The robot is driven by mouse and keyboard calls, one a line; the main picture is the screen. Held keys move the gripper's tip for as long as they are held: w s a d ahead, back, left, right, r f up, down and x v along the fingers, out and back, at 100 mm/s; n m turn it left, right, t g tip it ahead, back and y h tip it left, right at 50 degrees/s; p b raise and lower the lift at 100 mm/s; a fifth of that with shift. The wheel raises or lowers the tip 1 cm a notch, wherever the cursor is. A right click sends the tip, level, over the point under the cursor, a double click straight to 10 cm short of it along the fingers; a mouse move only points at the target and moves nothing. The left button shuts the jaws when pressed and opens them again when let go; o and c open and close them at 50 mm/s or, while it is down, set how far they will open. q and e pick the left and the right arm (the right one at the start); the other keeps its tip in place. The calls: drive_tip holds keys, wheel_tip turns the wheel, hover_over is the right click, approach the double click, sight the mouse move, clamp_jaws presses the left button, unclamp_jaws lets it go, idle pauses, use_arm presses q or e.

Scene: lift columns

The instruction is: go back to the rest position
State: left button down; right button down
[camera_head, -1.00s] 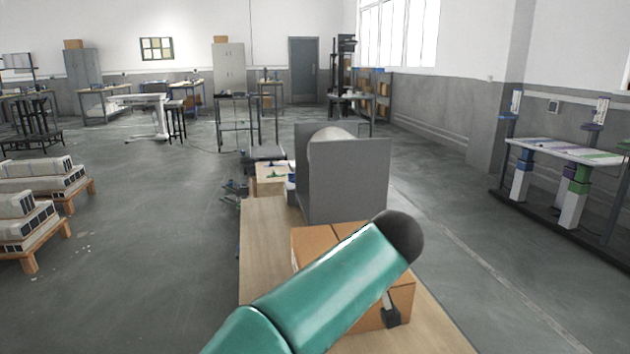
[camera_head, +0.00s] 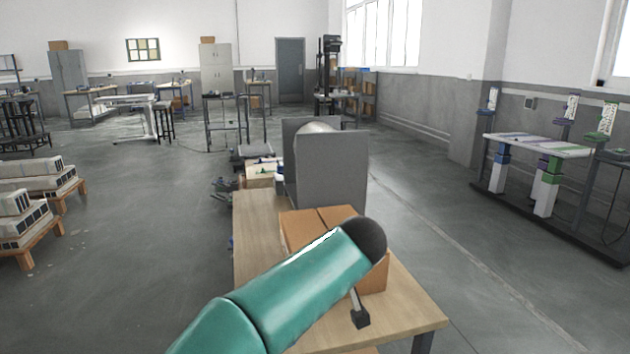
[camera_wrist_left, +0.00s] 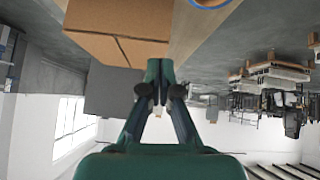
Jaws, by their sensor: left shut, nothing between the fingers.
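My left gripper (camera_wrist_left: 160,78) shows in the left wrist view with its green fingers together and nothing between them. It appears in front of a cardboard box (camera_wrist_left: 122,48) and a grey panel (camera_wrist_left: 108,92); I cannot tell the gap. In the head view my green left arm (camera_head: 300,285) comes in from the lower left and crosses in front of the cardboard box (camera_head: 325,222). Its dark rounded end (camera_head: 365,240) overlaps the box in the picture. I cannot make out the left fingers there. My right gripper is in neither view.
The box stands on a wooden table (camera_head: 415,310), with an upright grey panel (camera_head: 333,172) behind it. A small black part (camera_head: 360,318) shows below the arm's end.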

use_arm(q)
drive_tip(key=s+a+f+n+g+y, duration=0.15)
drive_tip(key=a+f+g, duration=0.35)
drive_tip(key=a+f, duration=1.4)
drive_tip(key=s+f+g+h, duration=0.25)
drive_tip(key=s+f, duration=0.45)
drive_tip(key=f, duration=0.6)
drive_tip(key=s+f+g+h, duration=0.3)
drive_tip(key=s+f, duration=0.8)
drive_tip(key=s, duration=0.4)
drive_tip(key=s+d+f+m+h, duration=0.1)
drive_tip(key=s+d, duration=0.1)
drive_tip(key=s, duration=0.4)
drive_tip(key=s+d+f+h, duration=0.1)
drive_tip(key=s+d, duration=0.2)
drive_tip(key=s, duration=0.4)
wheel_tip(320, 180, up, 20)
drive_tip(key=w+a+m+t+p, duration=0.1)
drive_tip(key=w+m+t+p, duration=0.1)
drive_tip(key=p, duration=1.7)
drive_tip(key=shift+w+f+t+p, duration=0.25)
drive_tip(key=shift+t+p, duration=0.05)
drive_tip(key=shift+t, duration=0.05)
drive_tip(key=shift+a, duration=0.1)
